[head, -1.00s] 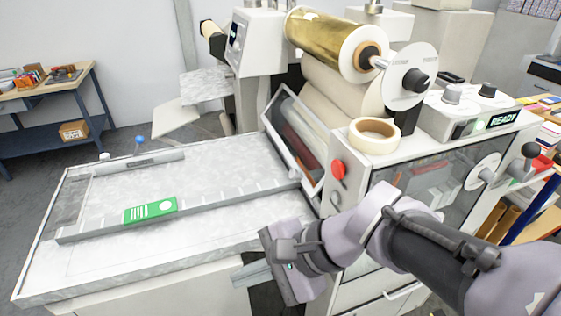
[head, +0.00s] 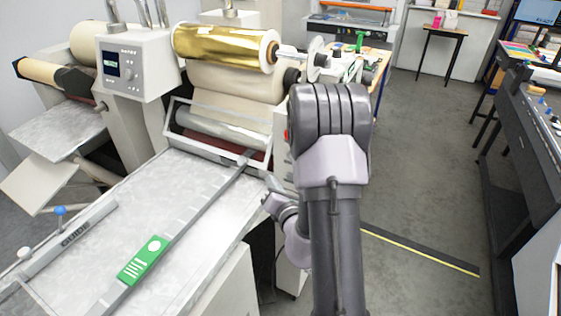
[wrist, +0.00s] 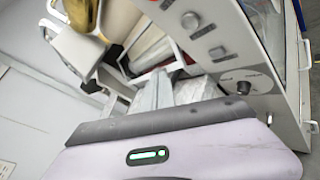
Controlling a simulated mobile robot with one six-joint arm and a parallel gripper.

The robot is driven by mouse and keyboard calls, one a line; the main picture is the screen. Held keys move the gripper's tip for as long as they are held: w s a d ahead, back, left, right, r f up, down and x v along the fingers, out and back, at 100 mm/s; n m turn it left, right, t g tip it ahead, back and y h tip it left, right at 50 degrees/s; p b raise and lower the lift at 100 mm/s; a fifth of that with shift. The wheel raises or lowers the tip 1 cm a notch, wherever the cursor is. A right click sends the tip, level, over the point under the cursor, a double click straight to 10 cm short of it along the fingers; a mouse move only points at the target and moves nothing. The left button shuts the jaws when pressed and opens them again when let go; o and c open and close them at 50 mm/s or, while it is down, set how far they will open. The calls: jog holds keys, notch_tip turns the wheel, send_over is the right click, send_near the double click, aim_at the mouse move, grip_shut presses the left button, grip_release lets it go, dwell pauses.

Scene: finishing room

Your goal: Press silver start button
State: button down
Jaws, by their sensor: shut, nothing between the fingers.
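My gripper (head: 272,188) is low beside the right edge of the laminating machine's feed table, shut and empty. A pale side panel there carries round silvery controls, one (wrist: 190,20) near the top and another (wrist: 217,52) lower down. Labels are too small to read, so I cannot tell which is the start button. The fingers are apart from both. In the head view my arm hides most of this panel.
The feed table (head: 130,215) has a green card (head: 143,261) on its guide rail. A gold film roll (head: 222,47) sits above the rollers. A black knob (wrist: 243,87) is on the side panel. Open floor (head: 420,190) lies to the right.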

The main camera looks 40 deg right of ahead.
jog(key=shift+d+f, duration=0.15)
jog(key=shift+d, duration=0.15)
jog(key=shift+d, duration=0.1)
jog(key=shift+w+d+p, duration=0.35)
jog(key=shift+w+d, duration=0.2)
jog(key=shift+d, duration=0.75)
jog(key=shift+w+d+p, duration=0.4)
jog(key=shift+w+d, duration=0.15)
jog(key=shift+d, duration=0.75)
jog(key=shift+w+d+p, duration=0.35)
jog(key=shift+w+d, duration=0.2)
jog(key=shift+d, duration=0.75)
jog(key=shift+w+d, duration=0.15)
jog(key=shift+d, duration=0.25)
